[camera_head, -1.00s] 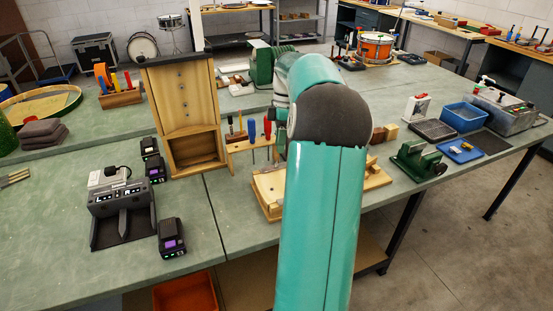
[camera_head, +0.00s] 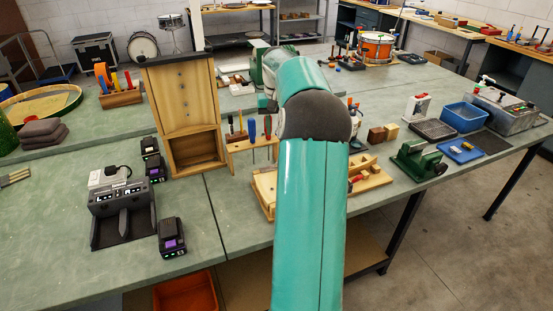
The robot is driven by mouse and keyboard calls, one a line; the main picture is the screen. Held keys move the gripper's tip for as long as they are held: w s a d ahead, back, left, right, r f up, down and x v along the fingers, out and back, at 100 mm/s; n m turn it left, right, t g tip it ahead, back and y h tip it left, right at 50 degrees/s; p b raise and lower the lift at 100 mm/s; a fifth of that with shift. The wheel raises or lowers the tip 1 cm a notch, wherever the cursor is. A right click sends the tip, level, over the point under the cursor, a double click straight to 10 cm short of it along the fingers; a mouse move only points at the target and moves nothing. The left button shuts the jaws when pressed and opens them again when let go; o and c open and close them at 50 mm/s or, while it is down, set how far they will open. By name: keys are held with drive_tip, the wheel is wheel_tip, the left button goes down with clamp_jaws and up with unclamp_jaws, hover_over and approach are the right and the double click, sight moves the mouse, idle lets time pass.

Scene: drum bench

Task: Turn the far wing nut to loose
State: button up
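My teal arm rises through the middle of the picture and bends away from the camera. My gripper is hidden behind it, so I cannot see its fingers. No wing nut can be made out. A pale wooden fixture (camera_head: 264,194) sits at the bench's front edge, its middle covered by my arm. Its right end shows on the other side of the arm with a red item on it. An orange drum (camera_head: 376,47) stands farther back on the bench; its fittings are too small to tell apart.
A wooden cabinet (camera_head: 184,108) and a screwdriver rack (camera_head: 252,143) stand left of my arm. Right of it are small wooden blocks (camera_head: 383,133), a green vise-like device (camera_head: 418,160) and a blue bin (camera_head: 465,117).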

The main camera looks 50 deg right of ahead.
wheel_tip(320, 180, down, 13)
drive_tip(key=shift+r, duration=0.1)
drive_tip(key=shift+c, duration=0.4)
clamp_jaws()
